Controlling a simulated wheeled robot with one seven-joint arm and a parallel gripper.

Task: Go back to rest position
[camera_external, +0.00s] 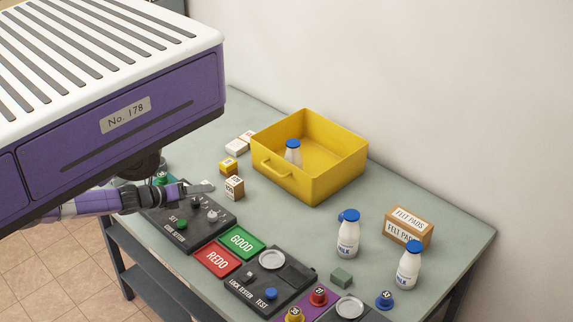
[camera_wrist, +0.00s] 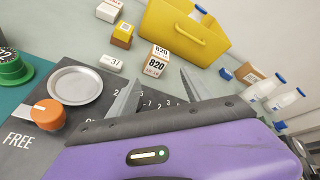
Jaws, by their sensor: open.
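My purple arm reaches in from the left in the external view, with my gripper (camera_external: 203,187) low over the far-left part of the table. In the wrist view my gripper (camera_wrist: 160,93) has its two grey fingers spread apart with nothing between them. Below and behind the fingers is a dark panel (camera_wrist: 75,125) with an orange knob (camera_wrist: 47,115) marked FREE and a round metal dish (camera_wrist: 75,85). A small box (camera_wrist: 157,62) labelled 820 stands just beyond the fingers. I cannot tell whether a fingertip touches the panel.
A yellow bin (camera_external: 315,185) holding a milk bottle (camera_external: 292,150) stands at the back. Two milk bottles (camera_external: 348,235) (camera_external: 408,265) and a FELT PADS box (camera_external: 407,227) are at right. GOOD (camera_external: 241,242) and REDO (camera_external: 217,259) pads lie between testers. A large purple body (camera_external: 130,110) overhangs the left.

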